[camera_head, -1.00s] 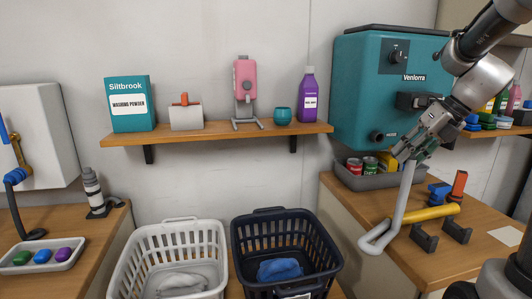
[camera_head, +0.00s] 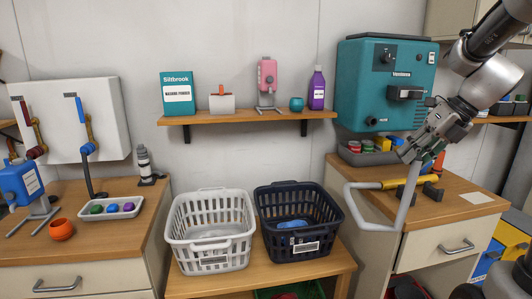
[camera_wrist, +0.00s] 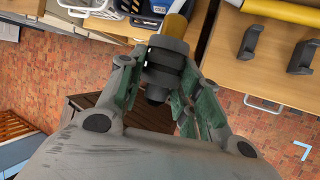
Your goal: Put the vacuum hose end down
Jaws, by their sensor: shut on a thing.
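My gripper (camera_head: 415,153) is above the front of the right wooden counter. In the wrist view its fingers (camera_wrist: 163,95) are closed around a dark grey stepped cuff (camera_wrist: 167,50), the vacuum hose end, with a yellow piece beyond it. In the head view the light grey hose (camera_head: 404,208) hangs from the gripper, bends left below the counter top's level in the picture and loops up towards a yellow tube (camera_head: 397,183). The yellow tube lies on the counter and also shows in the wrist view (camera_wrist: 285,10). The fingers hide part of the held end.
Two dark upright brackets, one here (camera_wrist: 250,42), stand on the right counter (camera_head: 458,208). A grey bin (camera_head: 370,155) with cans is behind, under the teal machine (camera_head: 375,85). White (camera_head: 212,225) and dark (camera_head: 275,205) baskets stand left. The counter's right front is mostly clear.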

